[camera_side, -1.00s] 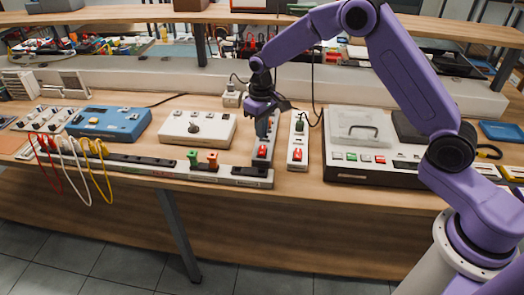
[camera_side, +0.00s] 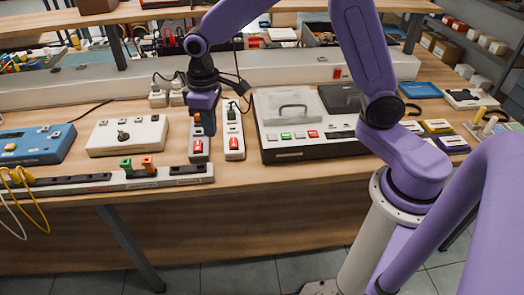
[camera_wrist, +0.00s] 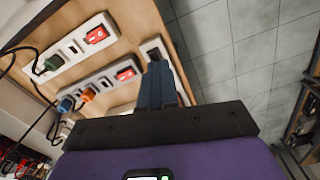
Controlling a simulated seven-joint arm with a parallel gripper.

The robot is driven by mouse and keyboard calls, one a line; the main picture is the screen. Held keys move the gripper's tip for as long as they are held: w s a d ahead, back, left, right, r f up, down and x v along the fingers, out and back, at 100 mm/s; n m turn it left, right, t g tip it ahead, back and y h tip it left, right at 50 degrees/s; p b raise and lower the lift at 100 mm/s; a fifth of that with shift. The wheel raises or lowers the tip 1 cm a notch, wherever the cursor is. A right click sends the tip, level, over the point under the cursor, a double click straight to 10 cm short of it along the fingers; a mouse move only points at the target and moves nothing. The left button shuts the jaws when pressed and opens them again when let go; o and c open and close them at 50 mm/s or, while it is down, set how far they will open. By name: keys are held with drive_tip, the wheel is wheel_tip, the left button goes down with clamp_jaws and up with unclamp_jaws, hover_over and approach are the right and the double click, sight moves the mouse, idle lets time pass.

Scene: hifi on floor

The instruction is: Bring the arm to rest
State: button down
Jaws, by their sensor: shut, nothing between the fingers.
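Whether the fingertips touch anything below is unclear.
A long socket bar (camera_side: 110,183) lies along the front edge. Cables hang behind.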

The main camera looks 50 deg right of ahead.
drive_tip(key=s+d+r+n, duration=0.2)
drive_tip(key=s+d+n, duration=0.1)
drive_tip(key=s, duration=1.1)
drive_tip(key=s+d+r+n, duration=0.1)
drive_tip(key=s+d+n, duration=0.2)
drive_tip(key=s, duration=1)
drive_tip(key=d, duration=0.3)
drive_tip(key=shift+s+r+n, duration=0.3)
drive_tip(key=shift+s+r, duration=0.05)
